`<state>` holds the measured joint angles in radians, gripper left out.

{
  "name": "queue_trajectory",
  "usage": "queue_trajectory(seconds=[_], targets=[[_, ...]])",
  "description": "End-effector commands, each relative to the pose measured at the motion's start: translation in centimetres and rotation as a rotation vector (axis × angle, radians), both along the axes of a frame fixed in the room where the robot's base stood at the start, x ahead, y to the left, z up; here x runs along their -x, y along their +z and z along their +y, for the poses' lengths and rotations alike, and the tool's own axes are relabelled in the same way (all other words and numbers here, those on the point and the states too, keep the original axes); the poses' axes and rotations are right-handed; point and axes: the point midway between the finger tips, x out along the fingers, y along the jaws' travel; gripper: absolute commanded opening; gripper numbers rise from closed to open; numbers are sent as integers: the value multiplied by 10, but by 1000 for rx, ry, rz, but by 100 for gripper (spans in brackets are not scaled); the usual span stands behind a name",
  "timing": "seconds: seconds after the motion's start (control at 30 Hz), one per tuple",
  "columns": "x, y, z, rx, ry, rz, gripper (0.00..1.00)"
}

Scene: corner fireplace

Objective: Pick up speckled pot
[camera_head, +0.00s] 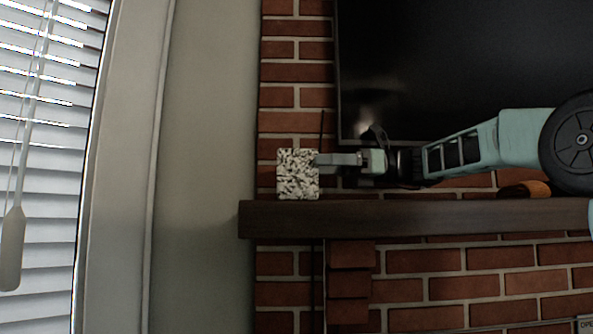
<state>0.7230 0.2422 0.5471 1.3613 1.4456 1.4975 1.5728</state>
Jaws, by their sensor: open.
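The speckled pot (297,175), black and white, stands upright on the left end of the dark wooden mantel (400,218). My gripper (322,159) reaches in from the right at about the height of the pot's upper part. Its fingertips are at the pot's right edge in the picture. From this side view I cannot tell whether the fingers touch the pot or lie around it. The gap between the fingers is not clearly visible.
A dark screen (450,65) is on the brick wall (280,73) above the mantel. An orange-brown object (526,189) lies on the mantel at the right, below my arm. A window with blinds (45,130) is at the left. The mantel ends just left of the pot.

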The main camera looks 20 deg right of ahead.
Motion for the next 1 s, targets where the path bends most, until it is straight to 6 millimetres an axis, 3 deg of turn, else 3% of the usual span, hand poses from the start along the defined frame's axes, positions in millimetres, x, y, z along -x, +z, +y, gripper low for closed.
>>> queue_trajectory(seconds=[0.5, 0.77, 1.0], targets=[[-14, 3, 53, 0, 2, 1, 96], [-15, 1, 56, 0, 1, 0, 96], [-15, 1, 56, 0, 1, 0, 38]])
